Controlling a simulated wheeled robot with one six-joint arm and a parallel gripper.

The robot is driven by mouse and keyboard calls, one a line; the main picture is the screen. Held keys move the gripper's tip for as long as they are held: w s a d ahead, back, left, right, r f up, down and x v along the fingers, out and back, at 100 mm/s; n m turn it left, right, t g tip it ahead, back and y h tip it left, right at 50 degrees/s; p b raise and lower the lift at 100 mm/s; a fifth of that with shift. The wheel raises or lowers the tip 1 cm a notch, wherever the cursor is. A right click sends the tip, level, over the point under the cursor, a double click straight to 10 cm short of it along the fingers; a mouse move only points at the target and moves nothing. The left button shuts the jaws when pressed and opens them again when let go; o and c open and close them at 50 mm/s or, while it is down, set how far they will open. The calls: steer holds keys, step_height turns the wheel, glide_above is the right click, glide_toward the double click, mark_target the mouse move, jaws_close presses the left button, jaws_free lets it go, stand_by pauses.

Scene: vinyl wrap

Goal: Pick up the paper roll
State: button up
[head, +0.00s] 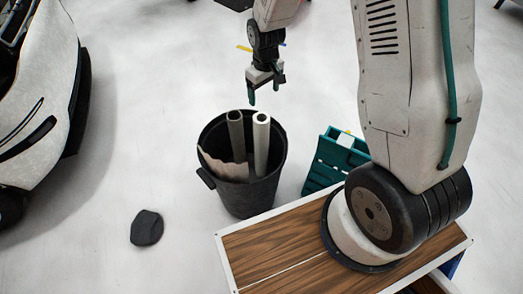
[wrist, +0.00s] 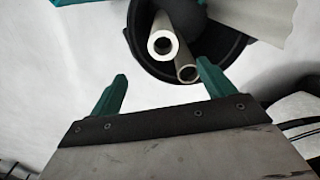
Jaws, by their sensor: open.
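Two paper rolls stand upright side by side in a black bin (head: 253,194). One is white (head: 261,148) with a bright open end; the other is grey-brown (head: 236,133). My gripper (head: 264,93) hangs above the bin, open and empty, apart from both rolls. In the wrist view, the white roll's open end (wrist: 163,43) lies between and beyond my teal fingertips (wrist: 161,70). The darker roll (wrist: 187,73) shows close to the right finger. The lower parts of both rolls are hidden inside the bin.
A crumpled beige sheet (head: 222,168) hangs at the bin's left inside. A teal crate (head: 327,162) stands right of the bin. A dark lump (head: 146,228) lies on the floor. A white car (head: 38,95) is at left. The floor between car and bin is mostly clear.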

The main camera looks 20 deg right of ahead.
mark_target(261, 126)
steer(key=shift+n, duration=0.4)
steer(key=f, duration=1.8)
steer(key=shift+w+a+f, duration=0.2)
steer(key=shift+w+a, duration=0.15)
steer(key=shift+w, duration=0.05)
steer(key=c, duration=1.5)
